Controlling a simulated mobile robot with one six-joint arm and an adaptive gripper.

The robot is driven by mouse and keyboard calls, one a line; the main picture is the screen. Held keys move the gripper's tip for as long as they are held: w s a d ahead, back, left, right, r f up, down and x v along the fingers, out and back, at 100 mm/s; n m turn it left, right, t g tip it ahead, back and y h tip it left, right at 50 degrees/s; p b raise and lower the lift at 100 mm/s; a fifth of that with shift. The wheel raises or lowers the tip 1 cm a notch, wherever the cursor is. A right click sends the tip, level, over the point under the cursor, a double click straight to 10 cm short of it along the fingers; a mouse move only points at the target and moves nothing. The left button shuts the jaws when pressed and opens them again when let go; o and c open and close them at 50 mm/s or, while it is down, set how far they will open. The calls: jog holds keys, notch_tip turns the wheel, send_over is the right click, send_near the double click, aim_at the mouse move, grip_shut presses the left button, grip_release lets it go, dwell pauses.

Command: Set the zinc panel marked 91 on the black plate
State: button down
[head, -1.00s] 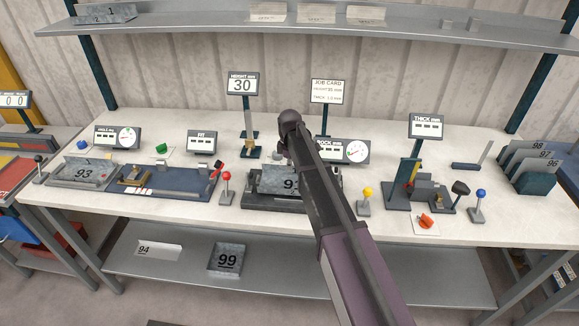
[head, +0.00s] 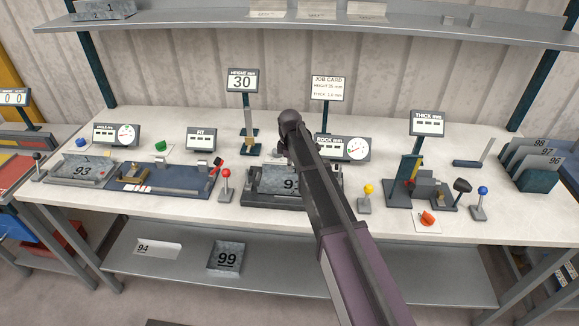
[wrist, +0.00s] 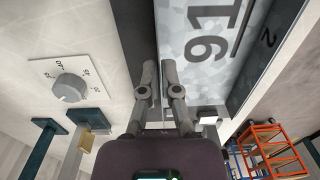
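The grey zinc panel marked 91 (head: 270,178) is at the middle of the bench, over the black plate (head: 258,201). My arm hides its right part in the head view. I cannot tell whether it rests fully on the plate. In the wrist view the panel (wrist: 205,75) shows its number sideways, with a dark strip along its left edge. My gripper (wrist: 159,66) has its two fingers close together at that edge, seemingly closed on the panel's upright flange. In the head view my gripper (head: 285,158) is behind the panel, its tips mostly hidden.
Panel 93 (head: 82,170) lies in a fixture at left, beside a blue fixture (head: 160,180). A red-knobbed lever (head: 226,186) and a yellow-knobbed lever (head: 367,198) flank the plate. A height gauge (head: 250,140) stands behind. Panels 94 (head: 158,247) and 99 (head: 227,257) lie below.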

dwell(0.3)
jog(key=c, duration=0.7)
grip_release()
jog(key=shift+r, duration=0.1)
